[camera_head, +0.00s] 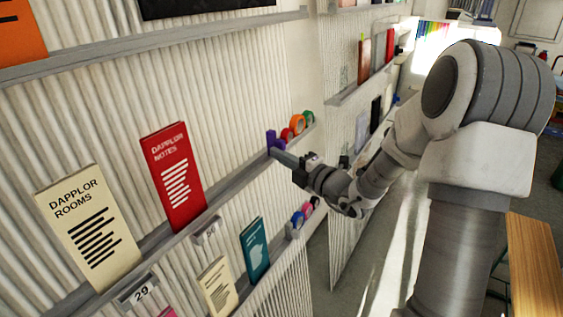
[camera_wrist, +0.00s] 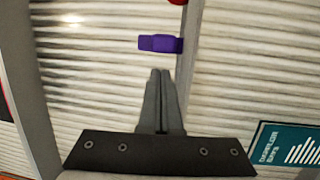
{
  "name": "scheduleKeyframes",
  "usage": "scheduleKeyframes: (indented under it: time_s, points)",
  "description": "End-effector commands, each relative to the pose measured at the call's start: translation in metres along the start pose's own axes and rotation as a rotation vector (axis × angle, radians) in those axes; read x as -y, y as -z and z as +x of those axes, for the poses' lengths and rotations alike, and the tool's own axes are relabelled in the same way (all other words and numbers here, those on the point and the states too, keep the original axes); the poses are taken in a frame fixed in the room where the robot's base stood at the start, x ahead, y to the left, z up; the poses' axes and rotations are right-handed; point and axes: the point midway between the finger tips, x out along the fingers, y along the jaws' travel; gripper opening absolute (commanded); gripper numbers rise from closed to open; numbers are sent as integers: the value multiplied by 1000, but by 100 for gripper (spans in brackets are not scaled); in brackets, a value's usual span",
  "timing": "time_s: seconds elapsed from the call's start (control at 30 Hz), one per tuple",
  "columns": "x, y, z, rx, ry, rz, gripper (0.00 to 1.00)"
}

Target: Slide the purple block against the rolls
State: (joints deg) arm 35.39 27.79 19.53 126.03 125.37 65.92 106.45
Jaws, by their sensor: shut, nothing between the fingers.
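The purple block (camera_head: 271,139) stands on the middle ledge of the ribbed wall, near the ledge's far end. It also shows in the wrist view (camera_wrist: 160,43), just beyond my fingertips. Past the block on the same ledge are a red roll (camera_head: 287,135), an orange roll (camera_head: 297,124) and a green roll (camera_head: 308,117). Only the edge of the red roll (camera_wrist: 178,2) shows at the top of the wrist view, with a gap between it and the block. My gripper (camera_head: 274,151) is shut and empty beside the block; its fingertips (camera_wrist: 160,71) look apart from it.
The middle ledge (camera_head: 230,187) also holds a red booklet (camera_head: 173,175) and a cream booklet (camera_head: 87,228) nearer me. A lower ledge holds a teal booklet (camera_head: 255,249) and more rolls (camera_head: 299,217). A wooden table (camera_head: 535,265) is at the right.

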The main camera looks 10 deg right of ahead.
Motion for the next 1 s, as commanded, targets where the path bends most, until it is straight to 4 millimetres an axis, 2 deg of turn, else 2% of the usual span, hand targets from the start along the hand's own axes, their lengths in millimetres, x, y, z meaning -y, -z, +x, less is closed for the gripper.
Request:
scheduleKeyframes:
  time_s: [0.17,0.57,0.8,1.0]
  points:
    - [0,-12,2,0,0,-1,0]
    - [-1,-15,3,0,0,-1,0]
    - [-3,-44,10,2,-1,0,0]
    - [0,-53,12,1,1,-1,0]
